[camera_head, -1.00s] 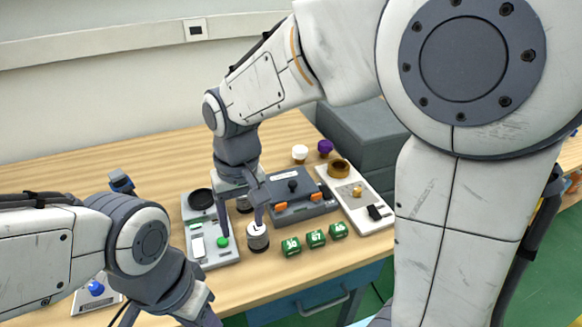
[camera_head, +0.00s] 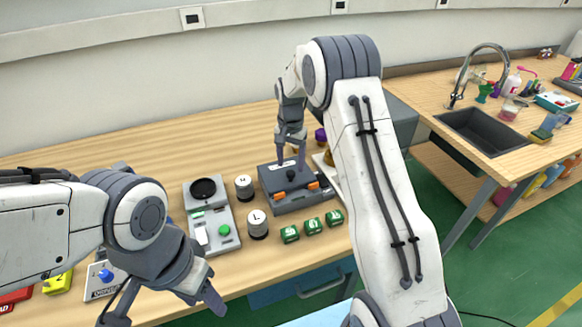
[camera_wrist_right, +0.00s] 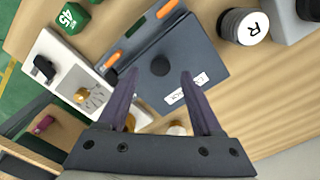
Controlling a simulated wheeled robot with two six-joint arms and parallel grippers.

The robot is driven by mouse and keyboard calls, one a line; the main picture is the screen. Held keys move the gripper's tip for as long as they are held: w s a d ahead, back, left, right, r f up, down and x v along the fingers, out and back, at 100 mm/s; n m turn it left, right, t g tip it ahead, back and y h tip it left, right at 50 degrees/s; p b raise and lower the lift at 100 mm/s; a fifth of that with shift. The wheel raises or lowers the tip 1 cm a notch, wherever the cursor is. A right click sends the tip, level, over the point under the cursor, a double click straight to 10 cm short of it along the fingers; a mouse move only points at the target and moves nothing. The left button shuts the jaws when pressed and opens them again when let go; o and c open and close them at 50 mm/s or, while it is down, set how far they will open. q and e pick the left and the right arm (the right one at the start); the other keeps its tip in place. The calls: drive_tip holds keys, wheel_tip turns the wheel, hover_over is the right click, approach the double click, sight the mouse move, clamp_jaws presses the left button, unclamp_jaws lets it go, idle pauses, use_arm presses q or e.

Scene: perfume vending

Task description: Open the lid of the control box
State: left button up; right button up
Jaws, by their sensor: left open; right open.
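The control box (camera_head: 305,203) is a dark grey case on the table, with a black knob (camera_head: 291,175) on its lid and two orange latches on its front. The lid lies shut. In the right wrist view the box (camera_wrist_right: 205,50) fills the middle, with its knob (camera_wrist_right: 160,65) and a white label. My right gripper (camera_head: 290,165) is open above the lid. Its fingers (camera_wrist_right: 159,73) appear on either side of the knob; contact is not clear. My left gripper (camera_head: 200,290) is open and empty at the table's front edge, partly hidden by its own arm.
Left of the box stand two white-topped cylinders (camera_head: 257,224) and a grey panel with a green button (camera_head: 224,230). Several green numbered blocks (camera_head: 312,226) lie in front. A white panel (camera_wrist_right: 68,75) adjoins the box. My right arm hides the right side.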

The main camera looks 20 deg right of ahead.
sight(291, 172)
drive_tip(key=shift+f, duration=1.7)
clamp_jaws()
